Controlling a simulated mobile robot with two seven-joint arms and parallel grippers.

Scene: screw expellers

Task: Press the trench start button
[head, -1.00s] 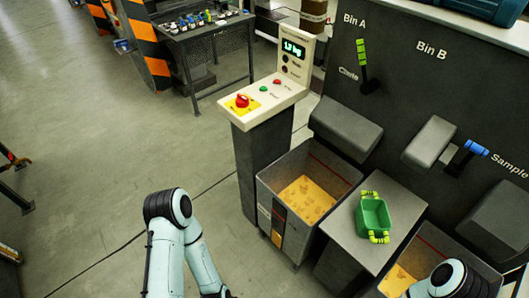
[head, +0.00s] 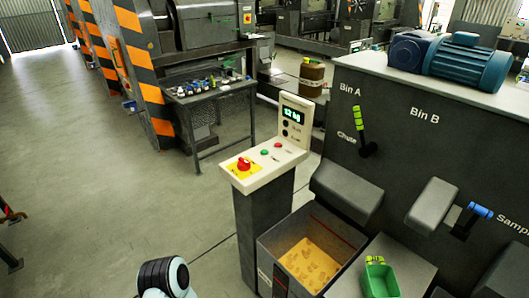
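The control panel (head: 262,165) stands on a dark pedestal in the middle of the head view. Its sloped cream top carries a red knob on a yellow plate (head: 244,165), a green button (head: 265,152) and a red button (head: 278,145). Labels beside the buttons are too small to read. An upright display (head: 293,115) shows green digits and has dark buttons below it. Part of my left arm shows at the bottom edge, well short of the panel. Neither gripper is in view.
A bin of yellow material (head: 308,262) stands right of the pedestal. The dark machine with Bin A and Bin B labels (head: 425,150) fills the right. A work table (head: 205,105) stands behind.

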